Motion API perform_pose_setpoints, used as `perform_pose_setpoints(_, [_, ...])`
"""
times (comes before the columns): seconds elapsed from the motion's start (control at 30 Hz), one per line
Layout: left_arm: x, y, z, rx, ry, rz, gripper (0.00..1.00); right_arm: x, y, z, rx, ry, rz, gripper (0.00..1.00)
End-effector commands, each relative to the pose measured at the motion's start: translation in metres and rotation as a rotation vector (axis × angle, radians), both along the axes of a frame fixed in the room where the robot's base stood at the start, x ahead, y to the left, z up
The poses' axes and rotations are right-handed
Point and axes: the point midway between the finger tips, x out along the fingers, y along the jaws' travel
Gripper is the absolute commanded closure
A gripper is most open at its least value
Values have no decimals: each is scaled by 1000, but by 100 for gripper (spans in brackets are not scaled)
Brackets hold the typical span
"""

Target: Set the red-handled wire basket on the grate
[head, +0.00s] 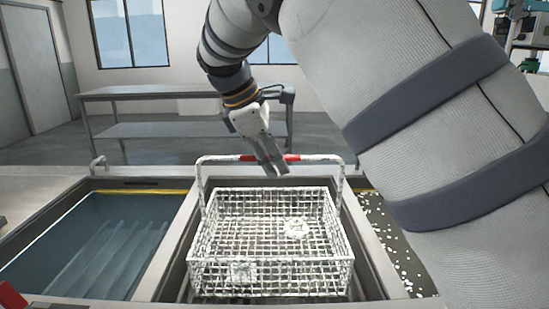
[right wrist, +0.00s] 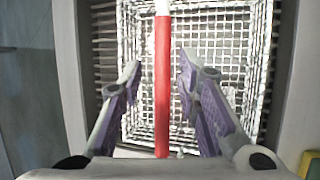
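The wire basket (head: 270,275) sits upright in the middle bay of the counter in the head view. Its tall handle stands up at the back, with a red grip (head: 291,157) in the middle. My right gripper (head: 270,163) is at this grip, pointing down. In the right wrist view the red grip (right wrist: 162,85) runs between the two spread fingers, with a gap visible on each side. The basket mesh (right wrist: 215,60) shows below. I cannot make out the grate clearly; the basket covers most of the bay. My left gripper is not in view.
A water-filled tank (head: 60,240) with ribbed shapes at its bottom lies left of the basket. A dark bay with white bits (head: 385,235) lies to the right, partly hidden by my right arm. A metal table (head: 150,92) stands behind, across open floor.

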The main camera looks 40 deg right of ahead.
Motion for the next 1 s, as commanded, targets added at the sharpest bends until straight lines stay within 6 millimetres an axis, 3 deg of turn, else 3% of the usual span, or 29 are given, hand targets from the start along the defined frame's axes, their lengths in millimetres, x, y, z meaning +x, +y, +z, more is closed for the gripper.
perform_pose_setpoints(0.17, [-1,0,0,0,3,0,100,1,1,2,0,0,1,70])
perform_pose_setpoints(0.27, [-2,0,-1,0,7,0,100,2,7,13,-1,0,1,70])
perform_pose_setpoints(0.7, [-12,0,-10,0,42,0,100,7,50,92,-1,4,0,70])
perform_pose_setpoints(1.0, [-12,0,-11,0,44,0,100,6,56,105,1,4,-1,70])
